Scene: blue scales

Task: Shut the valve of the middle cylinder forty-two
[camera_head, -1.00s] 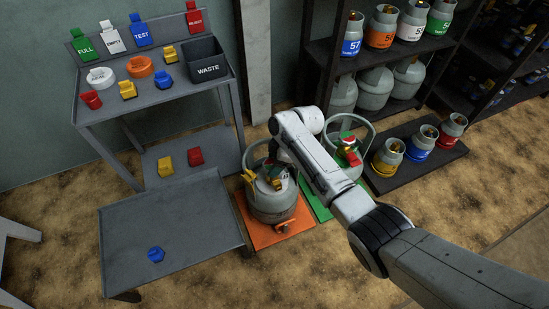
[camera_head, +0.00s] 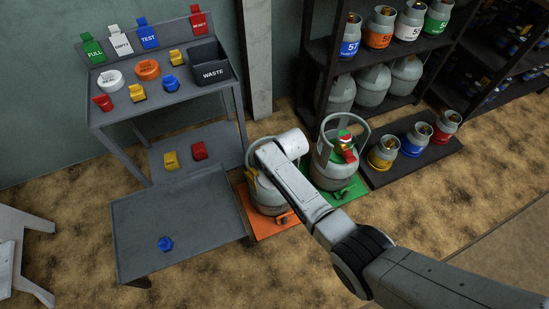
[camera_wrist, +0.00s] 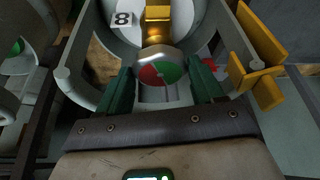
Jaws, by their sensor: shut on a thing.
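A grey gas cylinder (camera_head: 266,203) stands on an orange scale (camera_head: 258,225), mostly hidden under my arm in the head view. The wrist view shows its round collar (camera_wrist: 88,82) and brass valve body (camera_wrist: 158,25). Its valve handwheel (camera_wrist: 160,74) has a red and green face. My gripper (camera_wrist: 164,70) is shut on this handwheel, with one dark green finger at each side. A yellow tag (camera_wrist: 258,52) hangs on the collar at the right.
Another grey cylinder (camera_head: 325,172), with a red and green top, stands close by on a green scale (camera_head: 345,191). A grey cart (camera_head: 180,222) stands left, with a blue piece (camera_head: 165,244) on it. Shelves (camera_head: 345,60) of cylinders stand behind.

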